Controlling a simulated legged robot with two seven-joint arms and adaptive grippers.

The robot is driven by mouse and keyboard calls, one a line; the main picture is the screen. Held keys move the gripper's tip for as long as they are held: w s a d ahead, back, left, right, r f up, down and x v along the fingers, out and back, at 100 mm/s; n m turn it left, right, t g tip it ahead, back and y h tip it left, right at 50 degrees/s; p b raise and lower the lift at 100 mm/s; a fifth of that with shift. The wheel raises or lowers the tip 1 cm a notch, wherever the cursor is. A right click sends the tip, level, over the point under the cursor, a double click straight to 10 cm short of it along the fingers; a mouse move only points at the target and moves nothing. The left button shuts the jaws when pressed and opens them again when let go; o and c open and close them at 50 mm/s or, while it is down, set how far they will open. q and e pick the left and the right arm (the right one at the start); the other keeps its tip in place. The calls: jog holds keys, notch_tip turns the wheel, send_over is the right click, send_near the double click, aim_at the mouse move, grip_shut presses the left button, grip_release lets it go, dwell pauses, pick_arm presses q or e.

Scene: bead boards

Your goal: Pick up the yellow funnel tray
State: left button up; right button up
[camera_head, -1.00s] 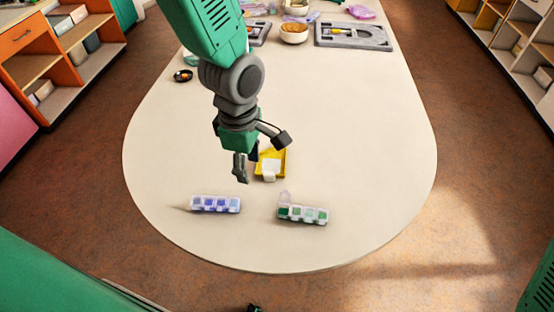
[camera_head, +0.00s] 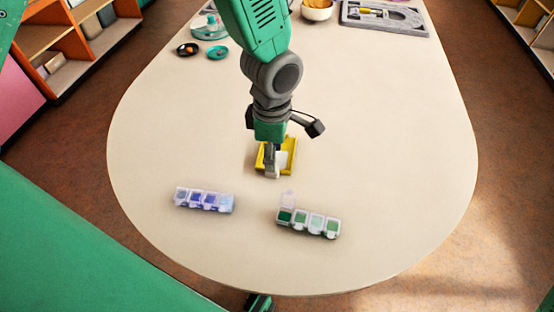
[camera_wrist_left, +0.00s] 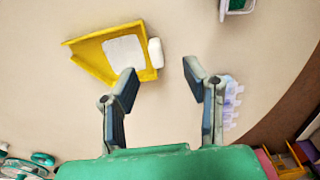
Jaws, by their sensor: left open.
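The yellow funnel tray (camera_head: 290,149) lies on the table under my left gripper. In the left wrist view the tray (camera_wrist_left: 90,46) is left of the fingers, with a white flat patch inside and a white rounded piece at its right end. My left gripper (camera_head: 270,166) points down over the tray and hides part of it. In the left wrist view the left gripper (camera_wrist_left: 158,80) is open and empty. Its left fingertip overlaps the tray's near edge in the picture; I cannot tell whether they touch. A small green and dark part at the bottom edge may be my right gripper (camera_head: 260,302).
A purple-lidded bead box (camera_head: 204,200) and a green bead box (camera_head: 308,222) with one lid up lie in front. Small dishes (camera_head: 217,52), a bowl (camera_head: 317,9) and a grey board (camera_head: 385,17) are at the back. The table's right side is clear.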

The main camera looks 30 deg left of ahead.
aim_at(284, 158)
pick_arm(q)
jog(key=f, duration=0.4)
jog(key=f+b, duration=0.1)
jog(key=f, duration=0.2)
jog(key=shift+w+a+f, duration=0.1)
jog(key=shift+w+a, duration=0.05)
jog(key=shift+w, duration=0.25)
jog(key=shift+a, duration=0.1)
grip_shut()
